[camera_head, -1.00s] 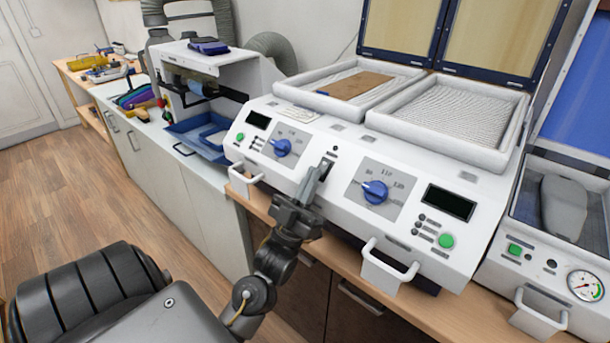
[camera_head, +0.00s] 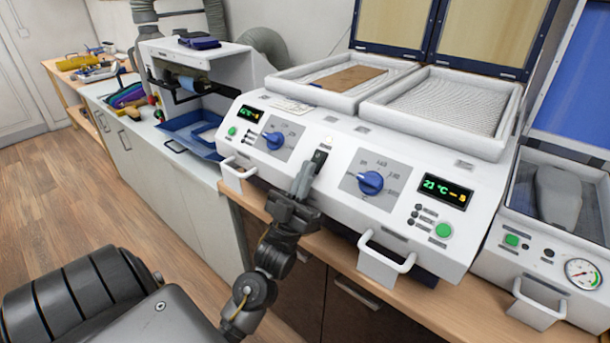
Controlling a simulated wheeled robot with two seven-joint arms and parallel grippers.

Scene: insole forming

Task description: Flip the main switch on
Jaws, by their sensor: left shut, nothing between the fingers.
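The main switch (camera_head: 319,157) is a small black rocker in the middle of the white heating machine's sloped front panel (camera_head: 330,190), between two blue knobs. My right gripper is not in view.
Blue knobs (camera_head: 370,183) and green buttons (camera_head: 443,230) sit beside the switch. White handles (camera_head: 386,258) stick out from the machine's front edge. A second machine with a gauge (camera_head: 582,273) stands at the right. The floor at left is clear.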

